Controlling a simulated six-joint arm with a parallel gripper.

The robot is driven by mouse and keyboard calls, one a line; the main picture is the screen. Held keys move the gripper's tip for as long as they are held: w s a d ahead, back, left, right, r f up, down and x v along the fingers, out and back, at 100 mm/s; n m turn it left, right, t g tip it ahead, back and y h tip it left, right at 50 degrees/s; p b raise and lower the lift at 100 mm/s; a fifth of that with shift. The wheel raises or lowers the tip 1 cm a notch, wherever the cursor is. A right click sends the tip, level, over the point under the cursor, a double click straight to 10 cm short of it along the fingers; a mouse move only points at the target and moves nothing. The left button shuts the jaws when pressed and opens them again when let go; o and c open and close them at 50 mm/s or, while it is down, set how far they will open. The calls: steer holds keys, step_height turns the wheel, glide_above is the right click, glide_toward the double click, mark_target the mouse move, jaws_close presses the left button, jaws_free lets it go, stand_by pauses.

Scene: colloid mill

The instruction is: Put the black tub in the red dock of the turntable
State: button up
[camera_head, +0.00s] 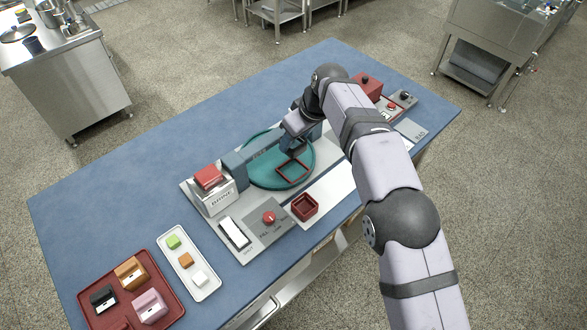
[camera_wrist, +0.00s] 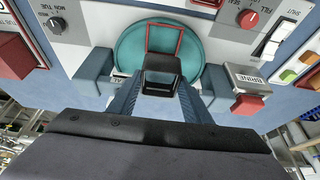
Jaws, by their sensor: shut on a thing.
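My gripper (camera_head: 291,141) is shut on the black tub (camera_wrist: 161,77), a dark open box with a pale-edged rectangular rim, seen between the two fingers in the wrist view. In the head view the tub (camera_head: 294,150) is mostly covered by the gripper. The turntable (camera_head: 255,177) is a round teal disc. The red dock (camera_head: 291,171) is a red square outline on it, also seen in the wrist view (camera_wrist: 179,46). The tub is at the dock's near edge in the wrist view, overlapping it; I cannot tell whether it touches the disc.
A blue-grey barrier (camera_head: 236,163) stands by the turntable, near the BRINE block with a red top (camera_head: 209,178). A red tray (camera_head: 172,309) holds several coloured pieces; a white tray (camera_head: 207,291) holds small blocks.

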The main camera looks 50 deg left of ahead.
steer(key=shift+f+p, duration=1.3)
steer(key=shift+f, duration=3.6)
steer(key=shift+f, duration=0.15)
steer(key=o, duration=1)
steer(key=shift+o, duration=0.2)
steer(key=shift+r, duration=0.25)
steer(key=b+v, duration=0.3)
steer(key=v, duration=0.9)
